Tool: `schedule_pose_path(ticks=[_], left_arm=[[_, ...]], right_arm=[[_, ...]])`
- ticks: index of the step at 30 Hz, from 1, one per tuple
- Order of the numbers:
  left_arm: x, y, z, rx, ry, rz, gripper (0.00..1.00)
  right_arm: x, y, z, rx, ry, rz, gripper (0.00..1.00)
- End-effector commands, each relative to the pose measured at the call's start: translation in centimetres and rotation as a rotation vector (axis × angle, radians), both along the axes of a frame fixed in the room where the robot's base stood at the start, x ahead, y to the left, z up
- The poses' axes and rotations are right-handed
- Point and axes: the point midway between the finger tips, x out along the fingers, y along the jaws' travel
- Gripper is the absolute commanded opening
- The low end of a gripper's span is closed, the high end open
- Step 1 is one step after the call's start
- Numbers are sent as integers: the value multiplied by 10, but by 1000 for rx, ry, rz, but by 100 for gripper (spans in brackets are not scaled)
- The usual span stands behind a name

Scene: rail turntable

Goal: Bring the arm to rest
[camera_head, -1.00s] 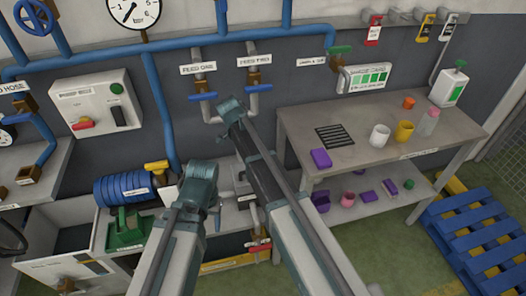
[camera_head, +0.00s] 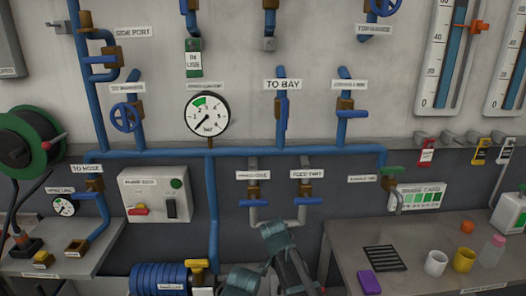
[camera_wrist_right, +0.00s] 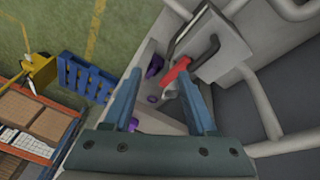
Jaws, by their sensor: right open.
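My right gripper (camera_wrist_right: 162,78) shows in the right wrist view with its two blue fingers spread apart and nothing held between them. A red part (camera_wrist_right: 177,71) with a dark handle shows near the right finger; I cannot tell how far beyond the finger it is. In the head view, teal and grey links of my arms rise from the bottom edge, below the pipes marked as feeds. Neither gripper's fingers show in the head view, and my left gripper is in no view.
A grey bench (camera_head: 345,258) at right holds a black grille (camera_head: 386,259), a purple block (camera_head: 369,282), a white cup (camera_head: 436,262) and a yellow cup (camera_head: 464,259). Blue pipes (camera_head: 320,154) and a gauge (camera_head: 207,116) are on the wall. A blue pallet (camera_wrist_right: 82,78) lies on the floor.

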Motion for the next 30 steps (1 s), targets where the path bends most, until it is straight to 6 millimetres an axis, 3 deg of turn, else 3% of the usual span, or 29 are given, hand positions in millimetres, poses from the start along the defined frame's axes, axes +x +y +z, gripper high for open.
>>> schedule_pose_path(ticks=[1, 3, 9, 12, 18, 30], left_arm=[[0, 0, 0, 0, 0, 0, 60], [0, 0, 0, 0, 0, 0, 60], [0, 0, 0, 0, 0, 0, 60], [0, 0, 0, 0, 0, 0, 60], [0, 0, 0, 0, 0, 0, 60], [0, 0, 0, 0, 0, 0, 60]], right_arm=[[-30, 5, -1, 22, 43, 134, 57], [-56, 13, -3, 52, 100, 330, 57], [-122, 33, -7, 127, 229, 855, 57], [-146, 39, -8, 153, 267, 1058, 57], [-170, 46, -9, 180, 306, 1293, 57], [-172, 47, -9, 184, 312, 1336, 57]])
